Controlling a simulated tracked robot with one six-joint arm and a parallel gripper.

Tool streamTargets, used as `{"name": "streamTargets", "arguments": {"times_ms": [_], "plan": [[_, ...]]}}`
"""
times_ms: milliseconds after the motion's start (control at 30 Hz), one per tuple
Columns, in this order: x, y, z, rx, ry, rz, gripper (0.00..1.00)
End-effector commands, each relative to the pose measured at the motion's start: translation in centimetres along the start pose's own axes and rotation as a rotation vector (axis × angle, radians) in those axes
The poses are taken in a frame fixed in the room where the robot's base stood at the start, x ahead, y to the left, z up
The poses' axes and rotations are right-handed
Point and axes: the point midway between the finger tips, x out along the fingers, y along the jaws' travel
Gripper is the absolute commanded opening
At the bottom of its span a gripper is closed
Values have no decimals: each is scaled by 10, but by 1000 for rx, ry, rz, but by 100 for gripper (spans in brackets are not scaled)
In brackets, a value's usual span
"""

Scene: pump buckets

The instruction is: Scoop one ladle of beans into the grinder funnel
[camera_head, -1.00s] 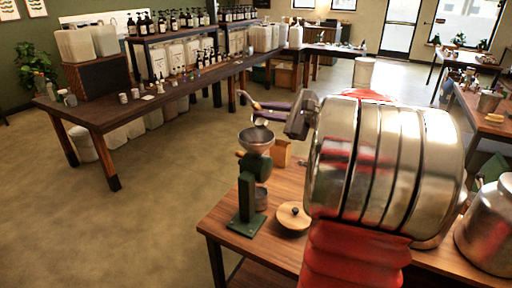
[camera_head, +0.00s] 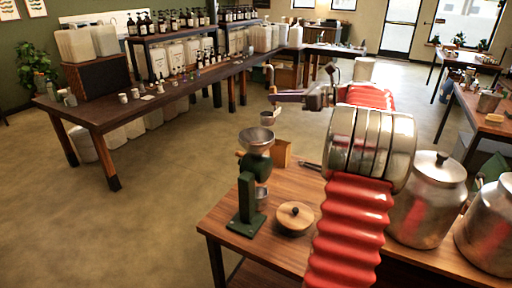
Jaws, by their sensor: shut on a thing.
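The grinder (camera_head: 246,203) is dark green and stands near the left end of the wooden table. Its metal funnel (camera_head: 256,141) faces up on top. My gripper (camera_head: 274,96) is shut on the ladle and holds it above and slightly right of the funnel. The ladle's small metal cup (camera_head: 268,118) hangs upright below the gripper, apart from the funnel. Its handle (camera_head: 268,72) rises to a hooked end. The insides of the cup and funnel are too small to read, so I cannot tell whether beans are in them.
A large lidded metal canister (camera_head: 430,200) and another canister (camera_head: 488,222) stand at the right. Open floor (camera_head: 150,220) lies to the left.

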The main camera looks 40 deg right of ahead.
Motion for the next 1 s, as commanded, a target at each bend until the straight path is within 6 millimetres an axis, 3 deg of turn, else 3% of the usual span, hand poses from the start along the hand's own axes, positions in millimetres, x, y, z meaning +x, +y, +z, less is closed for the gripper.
{"name": "streamTargets", "arguments": {"times_ms": [367,800,1000], "plan": [[0,0,2,1,-1,0,0],[-6,0,29,-1,-1,0,0],[-6,0,30,1,-1,0,0]]}}
